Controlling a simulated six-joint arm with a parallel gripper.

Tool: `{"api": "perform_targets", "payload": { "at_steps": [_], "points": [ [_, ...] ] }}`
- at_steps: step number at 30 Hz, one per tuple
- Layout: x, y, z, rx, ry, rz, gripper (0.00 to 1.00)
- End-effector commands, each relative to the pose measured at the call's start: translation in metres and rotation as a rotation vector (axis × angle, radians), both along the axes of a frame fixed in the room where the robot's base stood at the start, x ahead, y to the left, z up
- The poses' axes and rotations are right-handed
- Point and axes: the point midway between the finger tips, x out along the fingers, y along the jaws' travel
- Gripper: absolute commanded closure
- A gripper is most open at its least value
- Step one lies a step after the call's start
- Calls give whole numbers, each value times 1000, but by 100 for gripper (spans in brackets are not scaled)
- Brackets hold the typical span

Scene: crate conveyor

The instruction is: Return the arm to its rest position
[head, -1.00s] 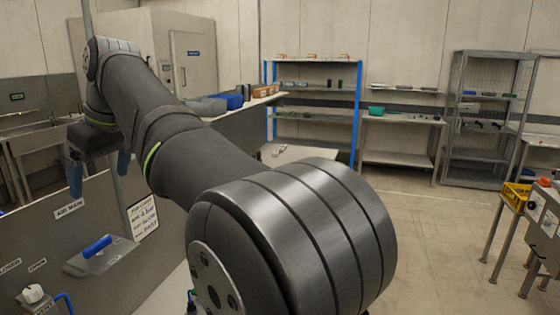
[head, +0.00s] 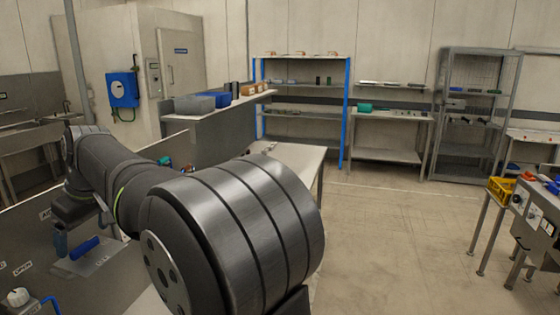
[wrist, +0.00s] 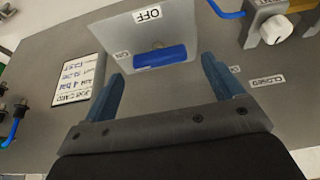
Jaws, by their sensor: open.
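My gripper (head: 84,238) hangs at the left of the head view, in front of a grey panel (head: 30,240). In the wrist view, my gripper (wrist: 162,72) has its two blue fingers spread wide with nothing between them. Beyond the fingers is a grey plate (wrist: 120,35) with a blue handle (wrist: 160,57), labelled OFF and ON. The handle also shows close by the fingers in the head view (head: 84,247). I cannot tell the exact gap between fingers and handle.
A job card (wrist: 75,88) is on the panel. A knob (wrist: 275,28) sits near a CLOSED label, and a white knob (head: 18,297) is at the lower left. A bench (head: 290,160) and blue rack (head: 347,120) stand behind. The floor at right centre is clear.

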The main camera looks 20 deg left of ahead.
Motion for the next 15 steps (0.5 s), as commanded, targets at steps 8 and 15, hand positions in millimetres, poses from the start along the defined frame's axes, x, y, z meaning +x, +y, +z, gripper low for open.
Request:
{"api": "perform_targets", "payload": {
  "at_steps": [8, 15],
  "points": [
    [0, 8, -21, -1, 0, 0, 15],
    [0, 9, -22, 0, 0, -1, 15]
  ]
}}
